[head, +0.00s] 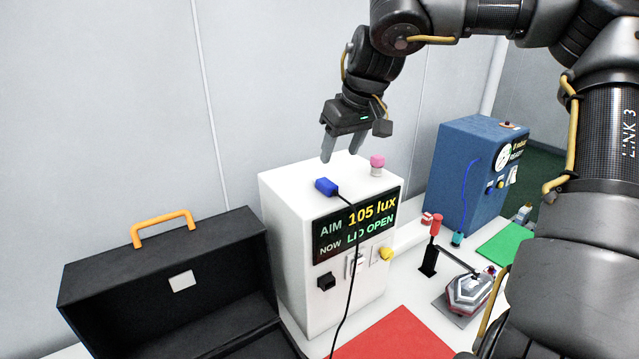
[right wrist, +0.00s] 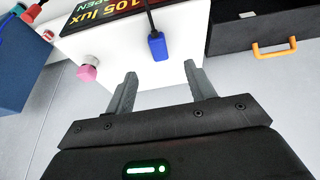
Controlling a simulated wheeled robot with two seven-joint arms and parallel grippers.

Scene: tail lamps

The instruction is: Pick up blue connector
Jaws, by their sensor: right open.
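The blue connector (head: 326,186) lies on top of the white box (head: 290,235), near its front edge, with a black cable running down over the display. It also shows in the right wrist view (right wrist: 158,46), beyond and between my fingertips. My right gripper (head: 341,158) is open and empty above the back of the white box; it also shows in the right wrist view (right wrist: 161,76). The connector is apart from both fingers. My left gripper is not in view.
A pink knob (head: 377,161) stands on the white box, right of the connector. An open black case (head: 170,270) is at left, a blue box (head: 460,165) at right. A red mat (head: 395,338), green mat (head: 505,244) and red-grey lamp (head: 468,293) lie on the table.

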